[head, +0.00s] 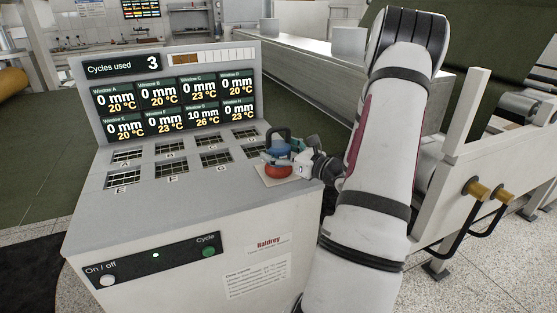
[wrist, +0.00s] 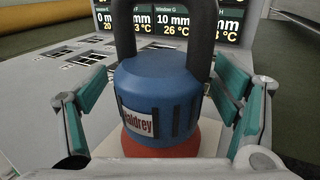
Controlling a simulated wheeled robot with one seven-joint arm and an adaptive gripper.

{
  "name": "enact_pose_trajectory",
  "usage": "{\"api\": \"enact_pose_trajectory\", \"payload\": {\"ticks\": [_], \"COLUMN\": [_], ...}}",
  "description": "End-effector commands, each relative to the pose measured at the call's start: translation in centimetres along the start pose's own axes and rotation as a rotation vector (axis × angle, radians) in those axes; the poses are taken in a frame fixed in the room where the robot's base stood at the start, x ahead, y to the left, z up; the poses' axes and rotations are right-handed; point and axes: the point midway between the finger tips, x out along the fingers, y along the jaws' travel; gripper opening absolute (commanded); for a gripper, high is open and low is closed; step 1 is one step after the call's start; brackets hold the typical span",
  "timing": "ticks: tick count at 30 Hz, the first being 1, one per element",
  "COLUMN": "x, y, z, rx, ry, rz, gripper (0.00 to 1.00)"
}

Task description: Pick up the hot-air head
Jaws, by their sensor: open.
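The hot-air head (head: 278,150) has a blue body, a red base and a dark loop handle. It stands upright on a pale pad (head: 262,178) at the right end of the console top. In the wrist view the hot-air head (wrist: 160,95) fills the middle, with its label facing me. My gripper (wrist: 165,105) is open, with one teal-padded finger on each side of the blue body. A gap shows between each finger and the body. In the head view my gripper (head: 310,160) comes in from the right, and its fingers are hard to make out there.
The console (head: 150,210) has several lettered grid windows (head: 172,168) on top and an upright display panel (head: 170,90) behind. It reads 3 cycles used. A Cycle button (head: 208,252) is on its front. A white frame with yellow-ended handles (head: 476,188) stands right of my arm.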

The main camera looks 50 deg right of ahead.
Motion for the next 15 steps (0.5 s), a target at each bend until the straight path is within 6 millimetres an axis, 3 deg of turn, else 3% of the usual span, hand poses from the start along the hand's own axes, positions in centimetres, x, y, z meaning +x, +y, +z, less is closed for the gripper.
{"api": "enact_pose_trajectory", "payload": {"ticks": [2,12,15], "x": [-0.03,-0.05,0.01], "y": [0.0,0.01,0.01], "z": [0.0,0.0,0.21], "rx": [0.0,0.001,-0.002], "ry": [0.0,0.0,-0.005], "rz": [0.0,0.0,0.001], "gripper": [0.8,0.03,0.0]}}
